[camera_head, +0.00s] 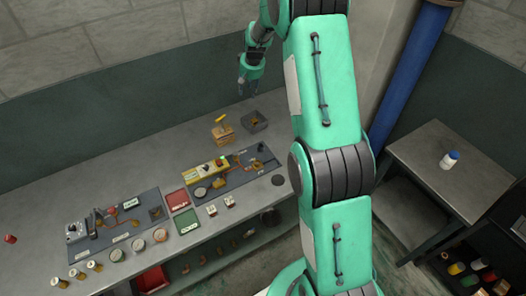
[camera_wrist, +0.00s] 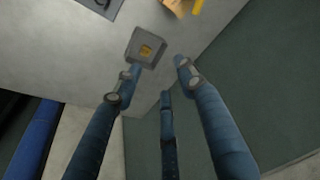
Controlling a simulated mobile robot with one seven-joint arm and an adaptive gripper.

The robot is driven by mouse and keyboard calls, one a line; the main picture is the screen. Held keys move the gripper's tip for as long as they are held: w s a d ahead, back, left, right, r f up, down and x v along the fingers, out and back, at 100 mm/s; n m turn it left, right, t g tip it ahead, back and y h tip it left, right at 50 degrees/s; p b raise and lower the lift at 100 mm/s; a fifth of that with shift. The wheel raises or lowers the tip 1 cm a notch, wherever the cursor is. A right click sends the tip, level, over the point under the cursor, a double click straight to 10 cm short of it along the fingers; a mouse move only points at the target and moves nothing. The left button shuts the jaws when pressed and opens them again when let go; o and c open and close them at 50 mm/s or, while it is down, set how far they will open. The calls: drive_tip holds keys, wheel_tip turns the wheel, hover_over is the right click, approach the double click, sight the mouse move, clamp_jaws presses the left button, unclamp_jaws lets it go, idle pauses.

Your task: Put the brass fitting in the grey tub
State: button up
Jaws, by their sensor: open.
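The grey tub (camera_head: 257,128) stands on the bench near its back, below my gripper (camera_head: 245,91). It also shows in the wrist view (camera_wrist: 134,40). A small golden-brown piece, which looks like the brass fitting (camera_wrist: 146,51), lies inside the tub. In the head view it is too small to make out clearly. My gripper also shows in the wrist view (camera_wrist: 156,76). Its three blue fingers are spread open with nothing between them. The tub lies just past the fingertips in that view, apart from the palm.
A cardboard box (camera_head: 222,134) and a yellow item (camera_head: 220,118) stand left of the tub. A dark mat (camera_head: 238,178) with parts and red and green trays (camera_head: 177,199) lie farther forward. A blue pillar (camera_head: 410,75) rises at right.

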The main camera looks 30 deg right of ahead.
drive_tip(key=s+a+r+n+t, duration=0.1)
drive_tip(key=s+a+r, duration=0.7)
drive_tip(key=s+r, duration=0.4)
drive_tip(key=s+a+r, duration=0.8)
drive_tip(key=s+r, duration=0.3)
drive_tip(key=r, duration=0.2)
drive_tip(key=s+a, duration=0.4)
drive_tip(key=s, duration=1.1)
drive_tip(key=s+a+r+n+t, duration=0.1)
drive_tip(key=s+a, duration=0.3)
drive_tip(key=s, duration=1.2)
drive_tip(key=shift+s+r, duration=0.15)
drive_tip(key=shift+s, duration=0.1)
drive_tip(key=shift+a, duration=0.1)
wheel_tip(320, 180, down, 14)
drive_tip(key=b, duration=1.4)
drive_tip(key=shift+r, duration=0.15)
